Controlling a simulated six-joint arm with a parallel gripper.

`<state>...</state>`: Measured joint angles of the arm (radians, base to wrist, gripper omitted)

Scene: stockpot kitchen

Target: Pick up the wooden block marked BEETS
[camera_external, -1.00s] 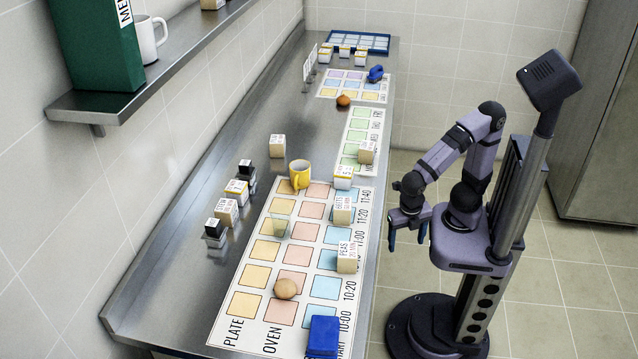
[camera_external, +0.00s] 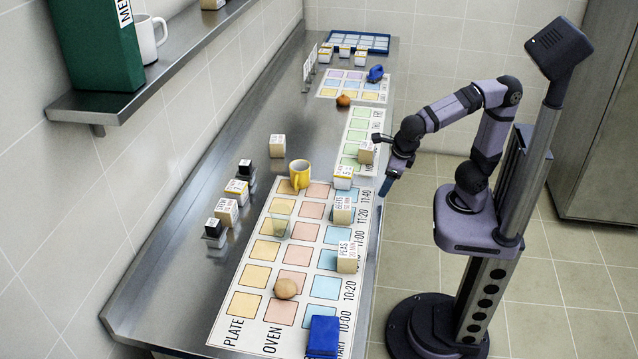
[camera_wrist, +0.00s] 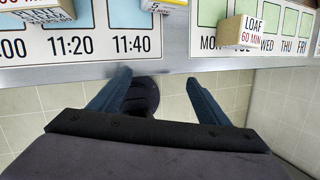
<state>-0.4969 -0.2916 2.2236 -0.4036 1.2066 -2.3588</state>
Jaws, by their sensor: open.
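The wooden block whose small sideways label appears to read BEETS (camera_external: 343,211) stands on the blue column of the printed time chart, near 11:20. In the wrist view, a block at the top left edge (camera_wrist: 45,14), cut off by the frame, seems to be the same one; its BEETS name is not readable there. My gripper (camera_external: 386,187) is beside the counter's right edge, to the right of and apart from the block. In the wrist view my gripper (camera_wrist: 160,92) is open, with floor and counter edge between its fingers and nothing held.
A PEAS block (camera_external: 347,261) stands nearer on the chart. A white-and-yellow block (camera_external: 343,180) stands just beyond the BEETS block, and a LOAF block (camera_wrist: 250,31) on the weekday chart. A yellow mug (camera_external: 300,174) stands to the left. The counter edge (camera_wrist: 160,67) lies ahead of the fingers.

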